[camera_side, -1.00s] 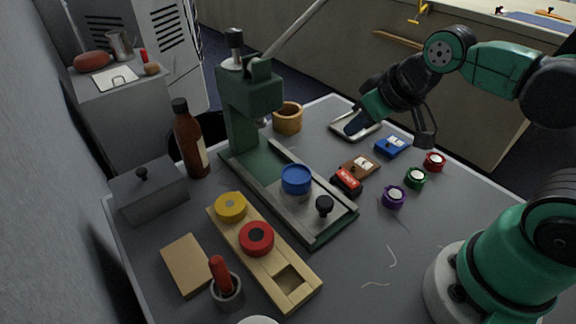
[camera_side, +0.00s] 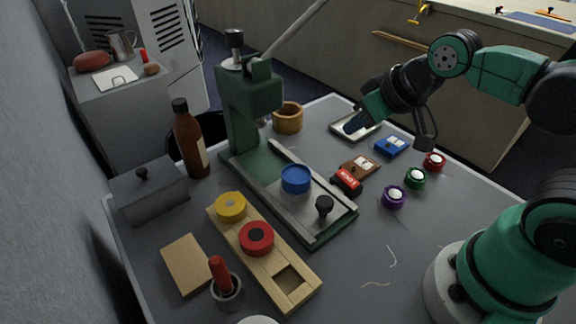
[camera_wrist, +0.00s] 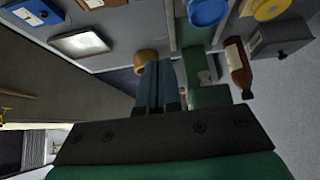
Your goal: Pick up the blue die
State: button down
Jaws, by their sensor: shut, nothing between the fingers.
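The blue die (camera_side: 296,178) is a round blue puck. It sits upright on the sled of the green press (camera_side: 250,100), in front of the column. In the wrist view the blue die (camera_wrist: 207,12) shows at the top edge, partly cut off. My gripper (camera_side: 352,126) is at the back right of the table, well away from the blue die, in front of the metal tray in the side view. In the wrist view my gripper (camera_wrist: 160,66) has its blue fingers together with nothing between them.
A wooden rack (camera_side: 293,294) holds a yellow die (camera_side: 231,205) and a red die (camera_side: 256,238). A brown bottle (camera_side: 189,140), a wooden cup (camera_side: 287,117) and a metal tray (camera_side: 343,118) stand around the press. Purple, green and red round pieces lie at right.

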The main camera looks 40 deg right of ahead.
grip_release()
jog(key=n+g+h, duration=0.3)
jog(key=n+h, duration=0.4)
jog(key=n, duration=0.9)
send_over(296, 175)
jog(key=s+d, duration=0.2)
jog(key=shift+w+f, duration=0.2)
jog(key=shift+w, duration=0.05)
jog(key=a+n+h, duration=0.6)
jog(key=a+n, duration=0.1)
jog(key=shift+t, duration=0.6)
jog(key=f, duration=0.7)
jog(key=shift+s+f, duration=0.3)
jog(key=shift+d+f+m, duration=0.15)
jog(key=shift+f+m, duration=0.15)
jog(key=shift+f, duration=0.05)
jog(key=x, duration=0.7)
jog(key=shift+w+d+f, duration=0.1)
jog(key=shift+f, duration=0.05)
